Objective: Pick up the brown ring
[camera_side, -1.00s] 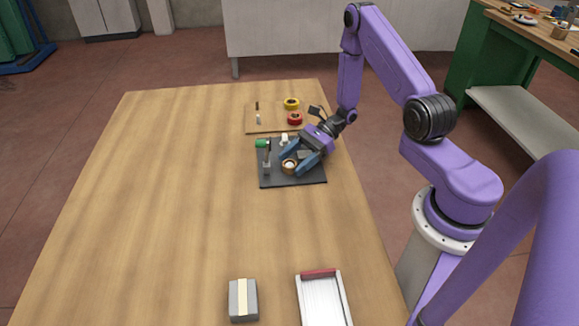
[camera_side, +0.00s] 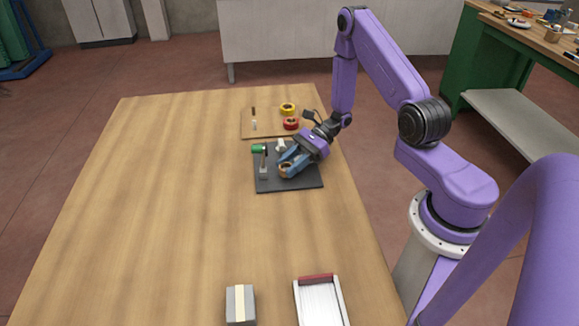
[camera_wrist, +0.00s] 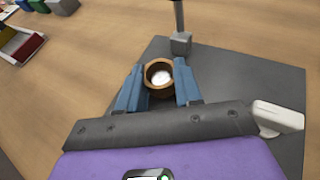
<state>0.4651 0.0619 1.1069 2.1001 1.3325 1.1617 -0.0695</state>
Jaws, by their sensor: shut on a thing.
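The brown ring (camera_wrist: 158,74) shows in the wrist view between the two blue fingers of my gripper (camera_wrist: 160,88). The fingers touch it on both sides, so my gripper is shut on it. Something pale shows inside the ring. In the side view the ring (camera_side: 284,170) is partly hidden by the fingers of my gripper (camera_side: 287,165). It is at or just above the dark mat (camera_side: 300,184); I cannot tell whether it touches the mat.
A grey block with a post (camera_side: 264,170), a green piece (camera_side: 258,148) and a white piece (camera_side: 281,145) are close by on the mat. Yellow (camera_side: 288,108) and red (camera_side: 291,124) rolls lie on a board behind. A tray (camera_side: 320,303) and grey block (camera_side: 240,305) stand in front.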

